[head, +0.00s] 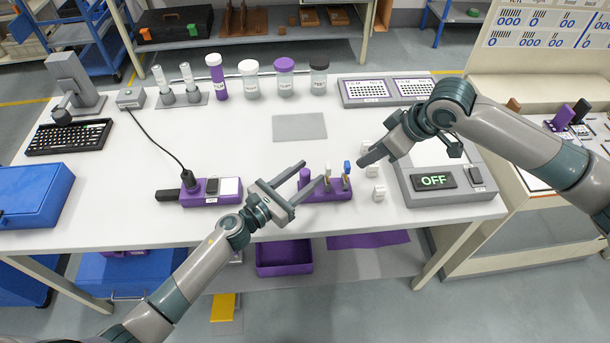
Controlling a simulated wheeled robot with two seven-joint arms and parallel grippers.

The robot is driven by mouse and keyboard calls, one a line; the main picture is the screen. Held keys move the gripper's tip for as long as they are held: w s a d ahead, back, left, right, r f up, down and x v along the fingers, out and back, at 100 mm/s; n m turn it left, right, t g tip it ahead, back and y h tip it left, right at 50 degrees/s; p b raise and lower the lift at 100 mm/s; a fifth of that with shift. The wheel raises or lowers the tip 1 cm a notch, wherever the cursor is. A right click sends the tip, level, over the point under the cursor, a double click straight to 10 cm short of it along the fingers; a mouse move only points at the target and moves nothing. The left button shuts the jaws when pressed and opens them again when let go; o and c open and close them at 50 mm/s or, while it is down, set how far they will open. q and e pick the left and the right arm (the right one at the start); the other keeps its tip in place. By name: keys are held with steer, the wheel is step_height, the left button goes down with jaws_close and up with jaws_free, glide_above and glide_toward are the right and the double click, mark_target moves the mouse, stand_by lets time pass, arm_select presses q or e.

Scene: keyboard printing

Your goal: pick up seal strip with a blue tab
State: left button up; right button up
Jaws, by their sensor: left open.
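The seal strip with a blue tab (347,168) stands upright in a small purple holder (335,194) near the table's front edge. Another upright strip (327,176) stands to its left in the same holder, partly behind a finger. My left gripper (313,171) is open and empty, its fingers pointing right and up, just left of the strips. In this view its fingertips overlap the holder's left part. The blue-tab strip is apart from both fingers. My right gripper (362,159) is right of the strip, above the small white blocks; its jaw gap is hard to see.
Small white blocks (379,193) stand right of the holder. A grey device with an "OFF" display (433,181) is further right. A purple base (210,200) with a cable is at left. A grey mat (299,127) lies mid-table with bare table around it.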

arm_select(q)
steer(key=shift+c, duration=0.7)
jaws_close()
arm_select(e)
steer(key=o, duration=0.3)
steer(key=w+a+n+g+h, duration=0.1)
steer(key=n, duration=0.2)
steer(key=w+a+r+n+g+h, duration=0.1)
steer(key=a+n+h, duration=0.1)
steer(key=n, duration=0.1)
steer(key=w+a+n+g+h, duration=0.1)
steer(key=a+n, duration=0.1)
steer(key=n, duration=0.1)
steer(key=shift+a+r+h, duration=0.1)
steer(key=shift+r+h, duration=0.1)
steer(key=shift+h, duration=0.1)
steer(key=shift+f, duration=0.15)
